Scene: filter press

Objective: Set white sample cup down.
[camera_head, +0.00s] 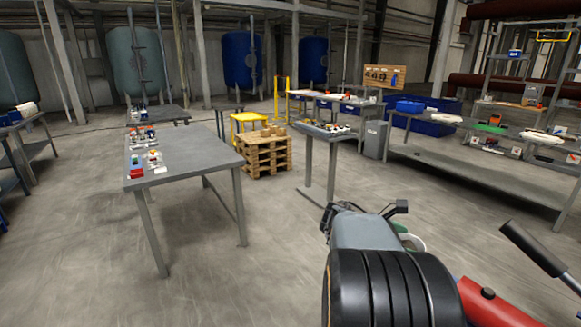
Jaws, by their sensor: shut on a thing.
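My gripper (365,212) is in the lower right part of the head view, seen from behind, out over the floor. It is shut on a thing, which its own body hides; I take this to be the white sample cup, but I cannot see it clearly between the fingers. A white round rim with some green (412,242) shows just right of my gripper, partly covered by it. I cannot tell whether it is part of the cup or a separate container.
A grey table (190,158) with small bottles and a red item (136,172) stands at left. A narrower table (318,139) with small items stands beyond my gripper. Wooden pallets (265,156) are stacked between. A long bench (470,168) is at right. Open floor lies between the tables.

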